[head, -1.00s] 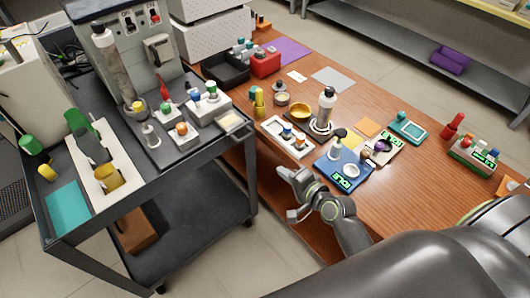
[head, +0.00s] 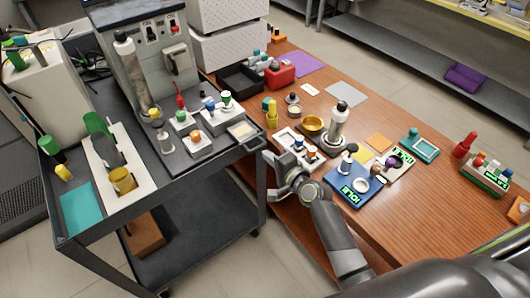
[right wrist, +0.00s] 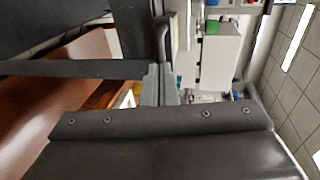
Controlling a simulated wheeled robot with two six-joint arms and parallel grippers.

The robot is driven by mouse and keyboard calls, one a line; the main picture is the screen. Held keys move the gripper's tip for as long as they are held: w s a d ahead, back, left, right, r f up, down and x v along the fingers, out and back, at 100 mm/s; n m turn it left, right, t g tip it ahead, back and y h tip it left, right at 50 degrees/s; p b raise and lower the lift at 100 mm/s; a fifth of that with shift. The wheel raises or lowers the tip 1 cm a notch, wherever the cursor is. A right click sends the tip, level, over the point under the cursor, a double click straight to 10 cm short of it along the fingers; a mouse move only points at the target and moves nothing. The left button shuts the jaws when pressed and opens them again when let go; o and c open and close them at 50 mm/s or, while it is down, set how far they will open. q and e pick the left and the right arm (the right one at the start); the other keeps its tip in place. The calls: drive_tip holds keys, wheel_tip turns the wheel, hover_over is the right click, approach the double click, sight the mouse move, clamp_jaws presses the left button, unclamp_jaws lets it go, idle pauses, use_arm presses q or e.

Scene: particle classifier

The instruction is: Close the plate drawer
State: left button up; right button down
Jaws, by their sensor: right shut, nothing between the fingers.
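My right gripper (head: 268,170) is shut and empty, beside the right side of the dark cart (head: 190,215), near its upper corner and in front of the wooden table. In the right wrist view its two fingers (right wrist: 160,86) are together beside a dark bar. A small tray with a cream plate (head: 243,131) sits at the cart top's right edge, just up and left of the gripper; it may be the plate drawer, but I cannot tell for sure. The grey machine (head: 143,40) stands behind it on the cart. My left gripper is out of view.
Tiled floor (head: 245,270) is clear below.

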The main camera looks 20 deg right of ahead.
sight(242, 130)
drive_tip(key=shift+x, duration=1.25)
drive_tip(key=x, duration=0.3)
drive_tip(key=r+b+x, duration=0.1)
drive_tip(key=x, duration=0.2)
drive_tip(key=b+x, duration=0.1)
drive_tip(key=x, duration=0.2)
drive_tip(key=shift+w+a+r, duration=0.2)
drive_tip(key=shift+w+r, duration=0.05)
drive_tip(key=shift+r, duration=0.15)
drive_tip(key=shift+w+a, duration=0.1)
drive_tip(key=shift+w, duration=0.15)
drive_tip(key=shift+r, duration=0.4)
drive_tip(key=shift+r, duration=0.1)
